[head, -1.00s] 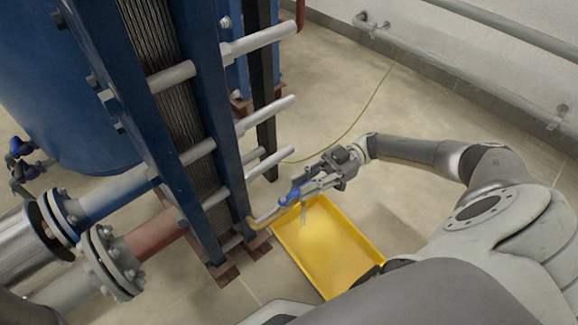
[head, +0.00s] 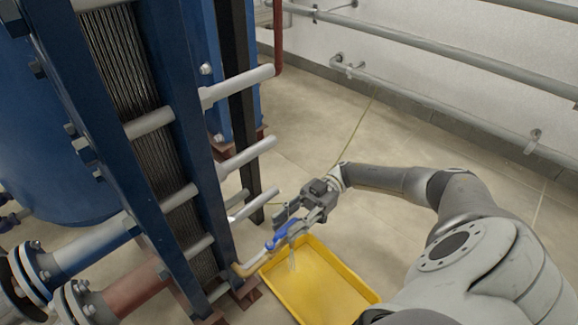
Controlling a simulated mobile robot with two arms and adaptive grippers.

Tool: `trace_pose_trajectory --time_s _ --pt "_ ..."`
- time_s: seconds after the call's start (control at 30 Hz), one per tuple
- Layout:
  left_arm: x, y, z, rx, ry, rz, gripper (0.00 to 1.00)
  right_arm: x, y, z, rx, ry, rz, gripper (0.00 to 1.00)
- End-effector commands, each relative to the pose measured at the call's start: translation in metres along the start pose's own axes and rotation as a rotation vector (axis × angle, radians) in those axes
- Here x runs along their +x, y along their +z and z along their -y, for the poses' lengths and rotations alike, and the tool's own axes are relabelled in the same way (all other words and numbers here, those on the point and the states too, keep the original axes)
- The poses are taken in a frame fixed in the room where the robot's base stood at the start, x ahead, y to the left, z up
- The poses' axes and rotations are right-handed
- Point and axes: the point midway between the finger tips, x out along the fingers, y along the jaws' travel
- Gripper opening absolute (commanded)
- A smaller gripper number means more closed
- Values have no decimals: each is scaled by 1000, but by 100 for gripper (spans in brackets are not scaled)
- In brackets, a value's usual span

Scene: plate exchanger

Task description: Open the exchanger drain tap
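My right gripper (head: 287,221) is at the lever, above the tray's back left corner. Its two fingers look spread apart, and one lies close along the lever's upper end. I cannot tell whether it touches the lever. My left gripper is not in view.
A yellow tray (head: 318,287) lies on the floor below the tap. Grey tie bars (head: 250,153) stick out from the exchanger frame above the gripper. Pipes (head: 430,125) run along the back wall.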

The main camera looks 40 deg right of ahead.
Motion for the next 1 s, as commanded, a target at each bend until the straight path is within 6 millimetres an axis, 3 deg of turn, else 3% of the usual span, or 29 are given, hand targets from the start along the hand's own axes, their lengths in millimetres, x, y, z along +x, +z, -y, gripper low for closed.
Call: trace_pose_trajectory --time_s 0.43,1.0 --pt "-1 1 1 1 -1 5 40 -4 1 1 2 -3 0 40" --pt "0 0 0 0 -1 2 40 -65 1 -1 0 -2 0 40"
